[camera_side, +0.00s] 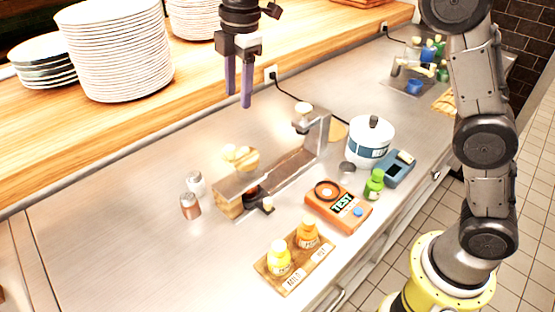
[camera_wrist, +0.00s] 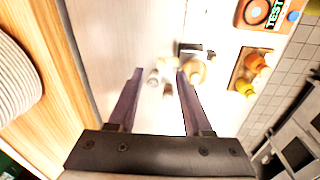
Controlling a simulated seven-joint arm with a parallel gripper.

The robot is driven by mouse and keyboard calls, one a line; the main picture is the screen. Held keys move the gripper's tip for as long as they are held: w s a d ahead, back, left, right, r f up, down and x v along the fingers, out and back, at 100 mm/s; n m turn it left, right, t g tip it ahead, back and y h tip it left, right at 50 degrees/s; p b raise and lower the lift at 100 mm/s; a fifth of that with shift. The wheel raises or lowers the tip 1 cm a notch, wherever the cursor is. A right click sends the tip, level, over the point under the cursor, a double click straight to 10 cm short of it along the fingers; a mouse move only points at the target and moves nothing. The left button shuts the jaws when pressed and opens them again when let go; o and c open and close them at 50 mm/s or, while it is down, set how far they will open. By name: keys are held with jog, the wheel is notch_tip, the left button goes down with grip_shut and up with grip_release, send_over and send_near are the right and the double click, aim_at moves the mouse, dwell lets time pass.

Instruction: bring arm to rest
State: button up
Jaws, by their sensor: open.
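My gripper (camera_side: 238,97) hangs in the air above the steel counter (camera_side: 120,190), near the edge of the wooden shelf. Its two purple fingers are apart with nothing between them in the side view. In the wrist view my gripper (camera_wrist: 158,75) is also open, with the counter and small shakers seen far below between and beyond the fingers. The rest of my arm rises out of the top of the side view and stands at the right.
Stacked white plates (camera_side: 112,45) stand on the wooden shelf (camera_side: 180,75). Below are two shakers (camera_side: 190,206), a metal-and-wood stand (camera_side: 270,175), an orange TEST device (camera_side: 338,205), a white pot (camera_side: 370,142), a green bottle (camera_side: 374,184) and a board with yellow and orange bottles (camera_side: 279,258). The counter's left is clear.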

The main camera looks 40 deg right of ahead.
jog(key=s+d+r+m+t, duration=0.1)
jog(key=s+d+r+m, duration=0.3)
jog(key=s, duration=0.5)
jog(key=s+d+r+m+t, duration=0.2)
jog(key=s+d+r, duration=0.2)
jog(key=s+d, duration=0.35)
jog(key=s+d+f+m+t, duration=0.1)
jog(key=s+d+f+m, duration=0.1)
jog(key=s+f+m, duration=0.9)
jog(key=s+f, duration=0.1)
jog(key=s, duration=0.2)
jog(key=shift+s+d+f, duration=0.15)
jog(key=shift+d+f, duration=0.15)
jog(key=shift+f, duration=0.05)
jog(key=shift+o, duration=0.2)
